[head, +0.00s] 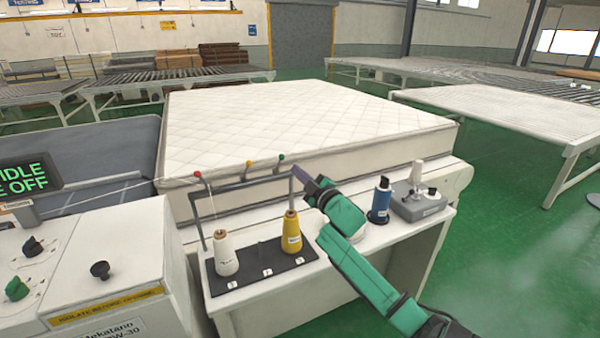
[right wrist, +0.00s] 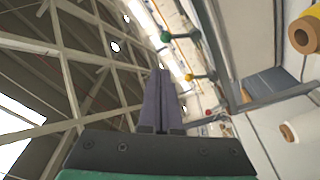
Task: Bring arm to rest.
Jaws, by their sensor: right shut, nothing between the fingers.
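My right gripper (head: 300,174) is raised over the white side table (head: 330,275), close to the right end of the thread rack. In the right wrist view its two dark fingers (right wrist: 160,100) are together with nothing between them. They point up towards the roof. My green right arm comes in from the lower right in the head view. The quilted white mattress (head: 300,120) lies flat behind the table and the gripper. My left gripper is not in view.
A thread rack with coloured tips holds a white spool (head: 226,253) and a yellow spool (head: 291,232). A blue spool (head: 380,200) and a grey joystick box (head: 418,201) stand on the right of the table. A control cabinet (head: 110,260) is at left. Green floor (head: 520,260) is clear at right.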

